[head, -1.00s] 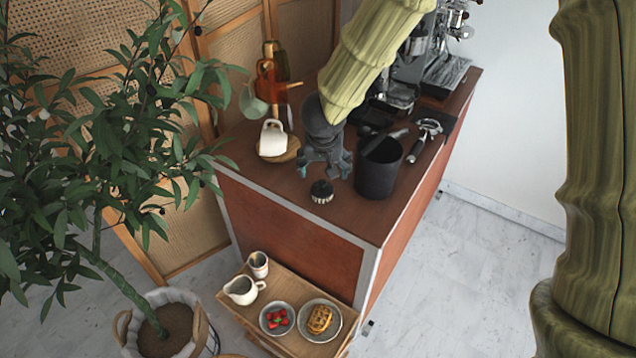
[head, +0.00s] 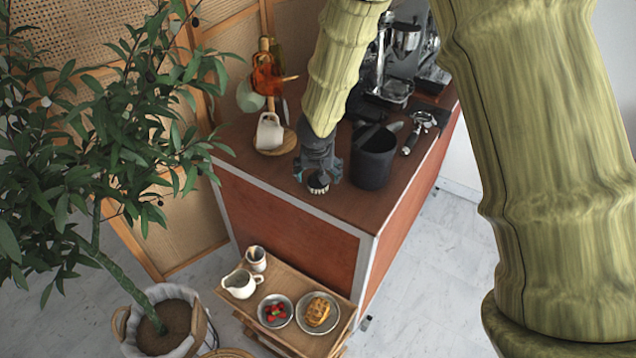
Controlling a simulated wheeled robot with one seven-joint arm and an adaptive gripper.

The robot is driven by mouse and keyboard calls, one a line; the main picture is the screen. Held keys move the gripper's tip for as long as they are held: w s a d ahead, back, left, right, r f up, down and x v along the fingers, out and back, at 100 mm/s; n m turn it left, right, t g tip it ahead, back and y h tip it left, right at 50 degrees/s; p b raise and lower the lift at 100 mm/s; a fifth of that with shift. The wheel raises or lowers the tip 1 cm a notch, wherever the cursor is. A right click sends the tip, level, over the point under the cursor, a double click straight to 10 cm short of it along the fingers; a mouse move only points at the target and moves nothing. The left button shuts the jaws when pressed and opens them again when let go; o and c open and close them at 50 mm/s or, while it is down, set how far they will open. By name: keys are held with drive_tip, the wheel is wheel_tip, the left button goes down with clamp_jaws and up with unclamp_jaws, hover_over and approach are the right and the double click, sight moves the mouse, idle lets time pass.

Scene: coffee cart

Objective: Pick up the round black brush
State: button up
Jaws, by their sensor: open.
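The round black brush (head: 318,184) stands on the brown cart top (head: 262,173) near its front edge, with pale bristles showing below a dark body. My gripper (head: 318,178) is open and has come down over the brush, with its fingers around or just above it. The gripper hides the upper part of the brush. I cannot tell whether the fingers touch it.
A black bin (head: 372,160) stands close to the right of my gripper. A white mug (head: 269,132) on a wooden board is to the left. A portafilter (head: 413,133) lies behind right. A lower shelf (head: 262,305) with dishes is in front.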

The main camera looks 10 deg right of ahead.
sight(318, 172)
drive_tip(key=shift+w+f, duration=0.1)
drive_tip(key=shift+f, duration=0.05)
drive_tip(key=shift+s, duration=0.2)
drive_tip(key=shift+w, duration=0.1)
drive_tip(key=c, duration=1.1)
drive_tip(key=shift+o, duration=0.2)
drive_tip(key=shift+r, duration=0.2)
drive_tip(key=shift+r+p, duration=0.6)
drive_tip(key=shift+r, duration=1.1)
drive_tip(key=s+d+b, duration=0.2)
drive_tip(key=s, duration=0.5)
drive_tip(key=s+d+r+b, duration=0.1)
drive_tip(key=s+d+b, duration=0.1)
drive_tip(key=s, duration=0.6)
drive_tip(key=shift+s+d+r+b, duration=0.2)
drive_tip(key=shift+d+b, duration=0.15)
drive_tip(key=shift+d, duration=0.05)
